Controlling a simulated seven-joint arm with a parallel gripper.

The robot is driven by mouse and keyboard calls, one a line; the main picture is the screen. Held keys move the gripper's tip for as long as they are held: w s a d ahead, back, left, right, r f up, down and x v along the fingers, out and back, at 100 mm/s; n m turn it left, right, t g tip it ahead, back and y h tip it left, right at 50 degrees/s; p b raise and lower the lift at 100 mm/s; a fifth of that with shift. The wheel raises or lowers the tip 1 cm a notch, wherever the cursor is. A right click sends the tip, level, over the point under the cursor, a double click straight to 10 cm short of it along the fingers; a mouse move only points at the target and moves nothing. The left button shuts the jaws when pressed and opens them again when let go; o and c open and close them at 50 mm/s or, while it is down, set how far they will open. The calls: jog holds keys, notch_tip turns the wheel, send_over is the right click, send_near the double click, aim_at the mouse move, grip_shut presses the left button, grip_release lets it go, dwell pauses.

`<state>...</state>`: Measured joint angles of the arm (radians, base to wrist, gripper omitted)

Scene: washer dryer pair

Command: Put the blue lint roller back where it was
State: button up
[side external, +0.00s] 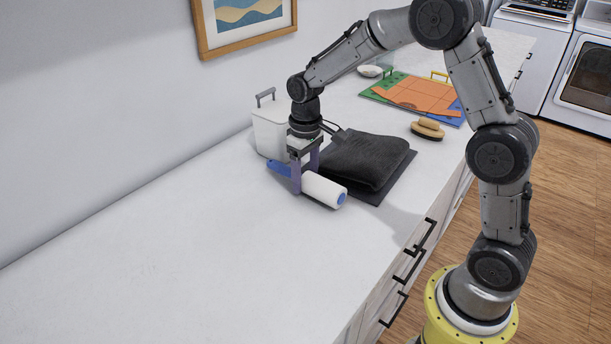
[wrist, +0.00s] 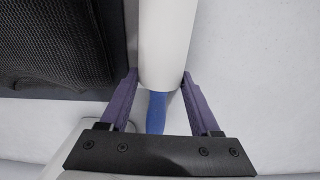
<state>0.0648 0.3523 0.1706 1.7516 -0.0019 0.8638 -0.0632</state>
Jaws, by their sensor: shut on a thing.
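The lint roller has a white cylinder (side external: 323,189) with a blue end and a blue handle (side external: 279,168). It lies on or just above the white counter, beside the dark folded cloth; I cannot tell whether it touches the counter. My gripper (side external: 304,181) points down with its purple fingers on either side of the roller, shut on it near the handle end. In the wrist view the white cylinder (wrist: 165,40) runs up between the fingertips of my gripper (wrist: 160,82), and the blue handle (wrist: 156,112) passes below toward the palm.
A dark folded cloth (side external: 362,160) on a dark mat (side external: 383,189) lies right of the roller. A white lidded bin (side external: 268,134) stands behind it. A brush (side external: 427,130) and an orange folded piece (side external: 420,96) lie farther back. The counter at left (side external: 150,250) is clear.

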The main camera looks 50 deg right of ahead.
jog(key=shift+f, duration=0.15)
jog(key=o, duration=1.4)
jog(key=shift+o, duration=0.2)
notch_tip(320, 180, up, 12)
jog(key=s+a+r+t, duration=0.1)
jog(key=s+r, duration=0.2)
jog(key=s, duration=0.3)
jog(key=s+a+r+t, duration=0.1)
jog(key=s+r+t, duration=0.15)
jog(key=s, duration=0.35)
jog(key=s+f+t, duration=0.2)
jog(key=s+f, duration=0.1)
jog(key=s, duration=1)
jog(key=shift+s+a+f, duration=0.15)
jog(key=shift+s+a, duration=0.2)
jog(key=shift+a, duration=0.05)
